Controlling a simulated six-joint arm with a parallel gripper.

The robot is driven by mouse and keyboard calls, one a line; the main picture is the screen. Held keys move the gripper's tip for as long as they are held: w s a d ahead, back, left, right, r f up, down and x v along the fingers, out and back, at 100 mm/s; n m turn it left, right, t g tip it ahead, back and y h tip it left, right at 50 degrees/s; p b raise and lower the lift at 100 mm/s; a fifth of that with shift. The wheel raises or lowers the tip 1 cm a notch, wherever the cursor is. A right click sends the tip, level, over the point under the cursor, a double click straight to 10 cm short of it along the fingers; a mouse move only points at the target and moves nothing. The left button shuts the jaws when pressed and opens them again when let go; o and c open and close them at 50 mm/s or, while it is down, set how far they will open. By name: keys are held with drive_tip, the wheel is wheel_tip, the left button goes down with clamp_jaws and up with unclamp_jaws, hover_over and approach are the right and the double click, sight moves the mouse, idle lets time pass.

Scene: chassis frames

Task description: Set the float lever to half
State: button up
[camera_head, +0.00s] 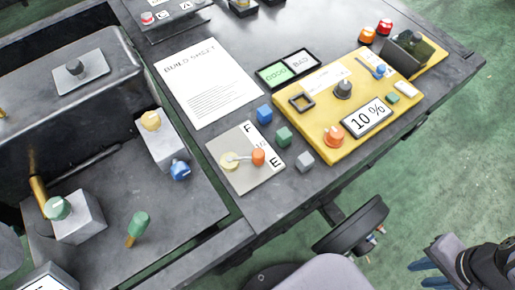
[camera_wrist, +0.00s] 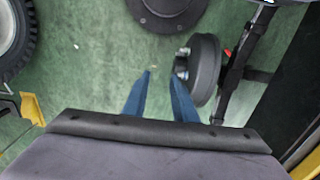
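The float gauge is a pale plate (camera_head: 240,186) flat on the dark bench, with a black F at its upper corner and an E at its right edge. A lever with an orange knob (camera_head: 258,157) runs from a round yellow pivot (camera_head: 230,161); the knob points rightward, nearer the E than the F. My gripper (camera_head: 423,274) is at the lower right of the head view, off the bench and well away from the lever. Its blue fingers, also in the wrist view (camera_wrist: 162,76), are apart with nothing between them. The wrist view does not show the lever.
Blue (camera_head: 264,113), green (camera_head: 284,136) and grey (camera_head: 305,161) cubes lie right of the plate. A yellow panel (camera_head: 318,143) with knobs and a "10 %" display stands farther right. A build sheet (camera_head: 207,85) lies behind. A dark wheel-like part (camera_head: 350,225) is beyond the bench edge.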

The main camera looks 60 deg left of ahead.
drive_tip(key=shift+o, duration=1.2)
drive_tip(key=shift+w+a+r, duration=0.2)
drive_tip(key=shift+a, duration=0.15)
drive_tip(key=w+a+r+n+p, duration=0.15)
drive_tip(key=a+r, duration=0.25)
drive_tip(key=a, duration=0.7)
drive_tip(key=w+a+r+p, duration=0.15)
drive_tip(key=a+r, duration=0.25)
drive_tip(key=a, duration=0.7)
drive_tip(key=shift+n, duration=0.45)
drive_tip(key=s+a+r, duration=0.1)
drive_tip(key=s+a, duration=0.1)
drive_tip(key=a, duration=0.1)
drive_tip(key=s+a+r+p, duration=0.1)
drive_tip(key=s+a, duration=0.2)
drive_tip(key=a, duration=0.1)
drive_tip(key=s+a+r+p, duration=0.1)
drive_tip(key=s+a, duration=0.1)
drive_tip(key=a, duration=0.1)
drive_tip(key=shift+s+a+r, duration=0.2)
drive_tip(key=shift+a+r, duration=0.05)
drive_tip(key=shift+a, duration=0.05)
wheel_tip(320, 180, up, 3)
drive_tip(key=p, duration=0.1)
hover_over(258, 153)
drive_tip(key=shift+n, duration=0.3)
drive_tip(key=shift+f, duration=3.65)
clamp_jaws()
